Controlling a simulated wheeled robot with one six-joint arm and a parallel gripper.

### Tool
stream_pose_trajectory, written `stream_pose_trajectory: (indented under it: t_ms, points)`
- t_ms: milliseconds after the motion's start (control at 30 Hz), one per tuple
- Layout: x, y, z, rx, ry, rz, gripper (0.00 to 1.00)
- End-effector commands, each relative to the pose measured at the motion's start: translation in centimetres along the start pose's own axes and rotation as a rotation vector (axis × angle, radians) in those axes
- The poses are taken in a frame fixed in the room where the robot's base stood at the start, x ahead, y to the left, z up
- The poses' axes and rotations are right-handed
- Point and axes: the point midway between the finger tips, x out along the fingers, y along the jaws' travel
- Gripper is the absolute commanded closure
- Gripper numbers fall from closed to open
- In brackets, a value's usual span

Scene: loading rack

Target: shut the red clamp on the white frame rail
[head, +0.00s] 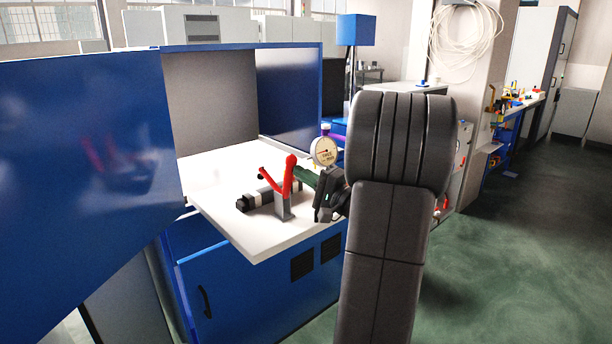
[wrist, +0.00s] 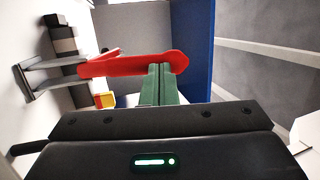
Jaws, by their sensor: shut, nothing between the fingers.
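The red clamp (head: 289,174) stands on a grey bracket (head: 283,208) near the front edge of a white surface (head: 240,222). Its thick red handle points up, and a thinner red bar slants up to the left. In the wrist view the red handle (wrist: 125,65) runs across the picture, its rounded end at the right. My gripper (head: 297,174) is just right of the handle, its green fingers shut and empty. In the wrist view the fingertips (wrist: 160,68) overlap the handle near its rounded end; I cannot tell whether they touch. I cannot tell the white frame rail apart from the white surface.
A round dial gauge (head: 324,151) shows just above my gripper. A large blue panel (head: 85,185) stands at the left, and blue-edged walls enclose the back.

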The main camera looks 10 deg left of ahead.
Motion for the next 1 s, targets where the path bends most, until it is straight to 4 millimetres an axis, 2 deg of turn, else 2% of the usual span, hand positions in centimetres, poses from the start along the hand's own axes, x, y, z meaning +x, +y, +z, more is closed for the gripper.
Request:
stream_pose_trajectory:
  t_ms: [167,500,1000]
  points:
    - [0.5,-0.5,0.0,0.005,-0.004,0.035,1.0]
    - [2.3,-1.0,-0.4,0.045,-0.002,0.229,1.0]
    - [2.1,-0.7,-0.5,0.047,0.0,0.241,1.0]
